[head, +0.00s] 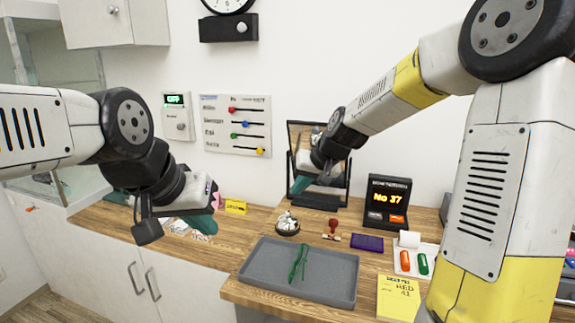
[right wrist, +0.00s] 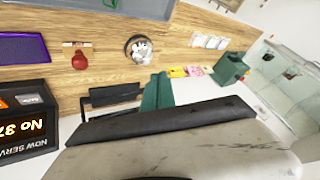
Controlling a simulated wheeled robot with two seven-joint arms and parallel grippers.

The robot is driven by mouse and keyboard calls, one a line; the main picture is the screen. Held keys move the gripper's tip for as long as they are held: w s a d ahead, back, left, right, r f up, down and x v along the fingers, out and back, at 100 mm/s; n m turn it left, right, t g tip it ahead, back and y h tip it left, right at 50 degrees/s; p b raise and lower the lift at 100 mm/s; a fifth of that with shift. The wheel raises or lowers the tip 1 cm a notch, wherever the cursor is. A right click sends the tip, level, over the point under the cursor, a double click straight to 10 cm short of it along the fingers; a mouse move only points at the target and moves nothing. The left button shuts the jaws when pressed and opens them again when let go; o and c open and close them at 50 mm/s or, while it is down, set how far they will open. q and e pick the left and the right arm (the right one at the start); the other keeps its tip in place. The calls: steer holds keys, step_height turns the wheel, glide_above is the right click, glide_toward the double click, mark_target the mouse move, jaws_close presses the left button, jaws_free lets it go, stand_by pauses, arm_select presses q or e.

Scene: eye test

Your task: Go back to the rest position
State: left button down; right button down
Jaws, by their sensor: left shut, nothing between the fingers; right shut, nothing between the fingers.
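My left gripper (head: 203,222) has teal fingers and is in the left of the head view, above the counter's left part. It is shut and holds nothing. My right gripper (head: 300,184) reaches in from the right and is in front of the mirror (head: 322,136). Its teal fingers are shut and empty; they also show in the right wrist view (right wrist: 157,92). Both grippers appear raised above the wooden counter (head: 262,216).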

steer(key=s+d+r+h, duration=0.1)
steer(key=s+d+r, duration=0.1)
steer(key=s, duration=0.7)
steer(key=s+d+r, duration=0.2)
steer(key=s+d, duration=0.3)
steer(key=s, duration=0.4)
steer(key=s+d+r+m+h, duration=0.1)
steer(key=s+d, duration=0.3)
steer(key=s, duration=0.5)
steer(key=shift+r+t+h, duration=0.3)
steer(key=shift+r, duration=0.5)
